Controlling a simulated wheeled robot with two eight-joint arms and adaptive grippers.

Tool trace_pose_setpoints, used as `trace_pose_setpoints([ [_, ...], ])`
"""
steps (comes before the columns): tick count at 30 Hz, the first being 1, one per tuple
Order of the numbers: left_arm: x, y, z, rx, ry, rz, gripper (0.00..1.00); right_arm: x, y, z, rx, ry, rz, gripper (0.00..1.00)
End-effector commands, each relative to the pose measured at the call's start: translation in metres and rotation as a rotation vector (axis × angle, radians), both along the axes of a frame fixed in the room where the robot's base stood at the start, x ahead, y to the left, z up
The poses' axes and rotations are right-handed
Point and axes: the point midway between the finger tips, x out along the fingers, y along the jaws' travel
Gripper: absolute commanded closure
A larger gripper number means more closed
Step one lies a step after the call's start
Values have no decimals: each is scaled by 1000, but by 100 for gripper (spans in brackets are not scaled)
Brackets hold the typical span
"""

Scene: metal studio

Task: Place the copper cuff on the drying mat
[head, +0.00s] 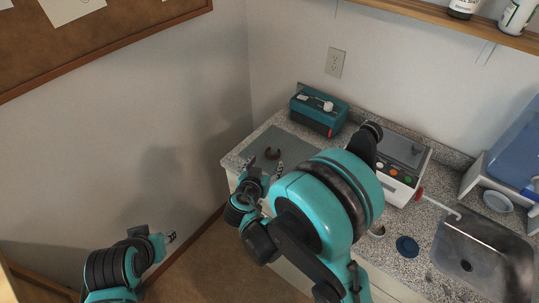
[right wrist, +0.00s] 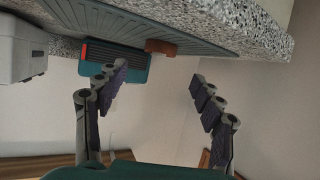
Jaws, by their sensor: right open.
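The copper cuff (head: 272,153) is a small brown open ring. It rests on the grey drying mat (head: 300,143) on the counter at the left end. In the right wrist view the cuff (right wrist: 160,47) shows against the ridged mat (right wrist: 215,36), between the spread fingers but farther off. My right gripper (head: 266,172) is open and empty, on the near side of the cuff and apart from it; its fingers also show in the right wrist view (right wrist: 158,76). My left gripper (head: 170,238) is low at the left, away from the counter; its jaw opening is unclear.
A teal box (head: 318,112) with a white item on top stands behind the mat. A white device with coloured buttons (head: 398,172) stands to the right, partly behind my right arm. A sink (head: 485,255), a dark blue round item (head: 407,246) and a rack (head: 510,170) are farther right.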

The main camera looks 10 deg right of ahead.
Motion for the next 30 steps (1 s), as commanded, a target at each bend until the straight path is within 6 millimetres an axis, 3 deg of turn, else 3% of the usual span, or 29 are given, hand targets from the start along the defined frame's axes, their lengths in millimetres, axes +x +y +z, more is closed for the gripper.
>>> trace_pose_setpoints([
  [8, 0, 0, 8, 0, 0, 0, 64, -29, 16, 15, 0, 3, 2, 33],
  [14, 0, 0, 8, 0, 0, 0, 64, -44, -6, 23, -2, 126, 13, 33],
  [22, 0, 0, 8, 0, 0, 0, 64, -107, -48, 41, 47, 433, 160, 33],
  [30, 0, 0, 8, 0, 0, 0, 64, -180, -51, 59, 123, 551, 386, 33],
])
